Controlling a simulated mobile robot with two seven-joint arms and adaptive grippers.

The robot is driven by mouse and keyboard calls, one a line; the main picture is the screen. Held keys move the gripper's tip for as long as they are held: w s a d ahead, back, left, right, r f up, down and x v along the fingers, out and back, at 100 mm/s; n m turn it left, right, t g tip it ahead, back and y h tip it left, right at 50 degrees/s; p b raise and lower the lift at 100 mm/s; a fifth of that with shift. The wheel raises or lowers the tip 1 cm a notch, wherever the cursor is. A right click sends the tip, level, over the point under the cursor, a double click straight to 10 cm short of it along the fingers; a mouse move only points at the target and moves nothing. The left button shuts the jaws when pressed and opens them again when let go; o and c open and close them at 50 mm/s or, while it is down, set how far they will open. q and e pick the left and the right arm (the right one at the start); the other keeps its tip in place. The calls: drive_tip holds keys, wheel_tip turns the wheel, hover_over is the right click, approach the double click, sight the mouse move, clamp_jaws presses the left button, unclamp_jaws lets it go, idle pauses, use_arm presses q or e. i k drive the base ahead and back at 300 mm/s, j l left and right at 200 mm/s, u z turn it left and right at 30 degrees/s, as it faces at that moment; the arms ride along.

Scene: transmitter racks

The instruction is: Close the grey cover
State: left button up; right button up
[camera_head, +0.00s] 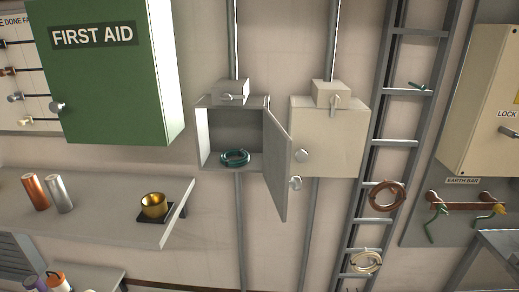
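The grey cover (275,165) is the hinged door of a small grey wall box (202,135) in the middle of the view. It stands open, swung out from the box's right side toward me. A round knob (295,183) is on its far face, at the right. Inside the open box lies a teal ring or coil (235,157). Neither of my grippers is in view.
A second grey box (340,140), shut, is just right of the open cover. A green first aid cabinet (105,90) hangs at left above a shelf (100,222) with cylinders and a gold cup (154,205). A cable ladder (400,90) and earth bar (465,205) are at right.

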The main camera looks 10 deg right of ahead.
sight(277, 144)
drive_tip(key=i+l+u, duration=0.2)
drive_tip(key=l, duration=0.3)
drive_tip(key=l+u, duration=0.2)
drive_tip(key=l, duration=0.25)
drive_tip(key=l+u, duration=0.2)
drive_tip(key=l, duration=0.35)
drive_tip(key=k+j+z, duration=0.2)
drive_tip(key=i+j+z, duration=0.2)
drive_tip(key=l, duration=0.1)
